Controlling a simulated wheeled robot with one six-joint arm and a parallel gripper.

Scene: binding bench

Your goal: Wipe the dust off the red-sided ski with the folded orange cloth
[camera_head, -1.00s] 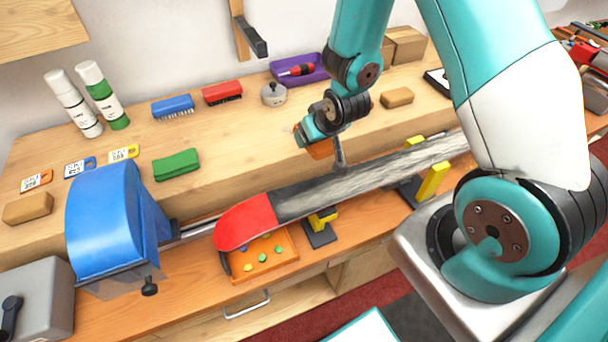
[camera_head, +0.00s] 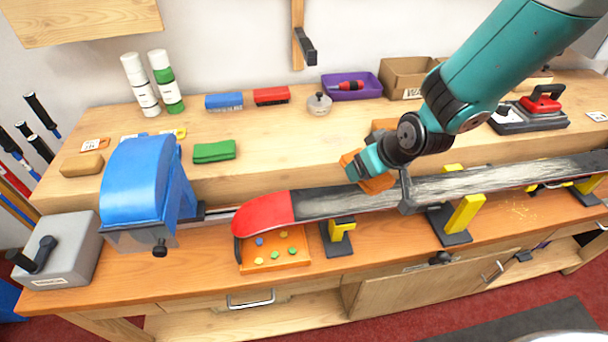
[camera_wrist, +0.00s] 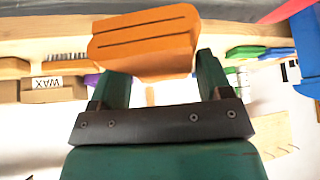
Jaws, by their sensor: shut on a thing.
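The ski (camera_head: 470,187) lies along the front of the bench, with a red tip (camera_head: 264,212) at the left. Pale grey dust streaks cover its dark surface from near the cloth rightwards. My gripper (camera_head: 363,168) is at the ski's far edge, right of the red tip. It is shut on the folded orange cloth (camera_head: 378,183), which also fills the jaws in the wrist view (camera_wrist: 145,42). The cloth hangs at or just above the ski; I cannot tell if it touches.
A dark upright clamp (camera_head: 405,190) stands at the ski just right of the cloth. Yellow-topped supports (camera_head: 463,215) hold the ski. A blue vise-like machine (camera_head: 145,185) is left of the tip. An orange tray (camera_head: 275,262) lies below the tip.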

